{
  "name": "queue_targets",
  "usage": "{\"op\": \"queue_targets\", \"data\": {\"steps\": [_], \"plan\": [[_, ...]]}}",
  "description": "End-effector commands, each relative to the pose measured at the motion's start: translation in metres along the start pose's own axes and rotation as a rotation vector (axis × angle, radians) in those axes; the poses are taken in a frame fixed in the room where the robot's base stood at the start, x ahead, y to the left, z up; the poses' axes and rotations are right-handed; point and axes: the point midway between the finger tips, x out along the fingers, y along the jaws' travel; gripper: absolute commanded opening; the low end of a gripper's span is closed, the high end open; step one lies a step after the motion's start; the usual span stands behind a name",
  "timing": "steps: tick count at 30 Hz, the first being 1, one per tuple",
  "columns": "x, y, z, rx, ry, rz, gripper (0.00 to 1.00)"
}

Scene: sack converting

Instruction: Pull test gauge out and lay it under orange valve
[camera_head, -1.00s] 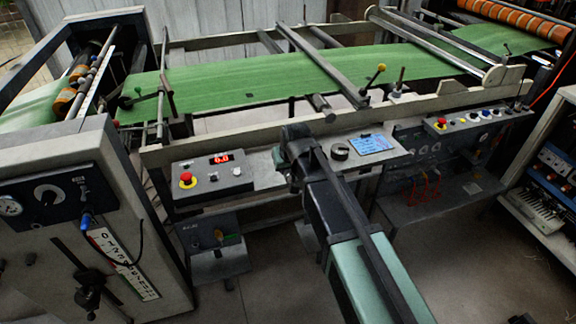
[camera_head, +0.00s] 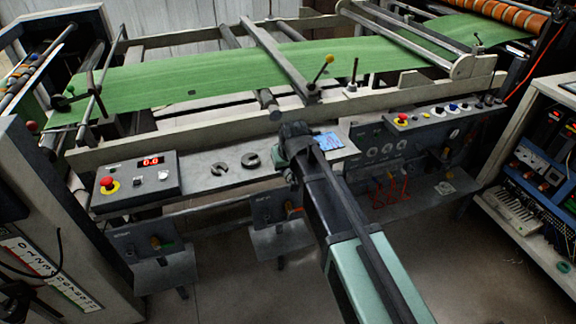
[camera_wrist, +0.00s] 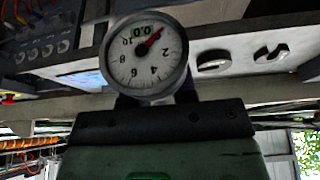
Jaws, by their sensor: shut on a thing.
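My gripper (camera_head: 290,150) is shut on the test gauge (camera_wrist: 147,55), a round dial with a white face, black numerals and a red needle. In the wrist view the dial stands at the jaws, its numerals upside down. In the head view my wrist hides the gauge. The gripper is over the front shelf, beside the blue-screened tablet (camera_head: 328,141). Below the shelf, one dark panel has an orange valve handle (camera_head: 292,209); another panel to the left has an orange-yellow handle (camera_head: 155,242). I cannot tell which is the orange valve meant.
Two grey C-shaped pieces (camera_head: 220,168) lie on the shelf (camera_head: 200,190), left of my gripper. A control box (camera_head: 137,178) with a red button stands further left. Small ledges (camera_head: 282,240) jut out under the valve panels. Red hoses (camera_head: 388,192) hang at right. A shelf unit stands far right.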

Motion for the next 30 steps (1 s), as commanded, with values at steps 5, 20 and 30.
{"op": "queue_targets", "data": {"steps": [5,20,30], "plan": [[0.058,0.000,0.020,-0.019,-0.028,0.002,0.00],[0.222,-0.001,0.064,-0.051,-0.115,-0.002,0.00],[0.349,-0.003,0.089,-0.043,-0.172,-0.013,0.00]]}}
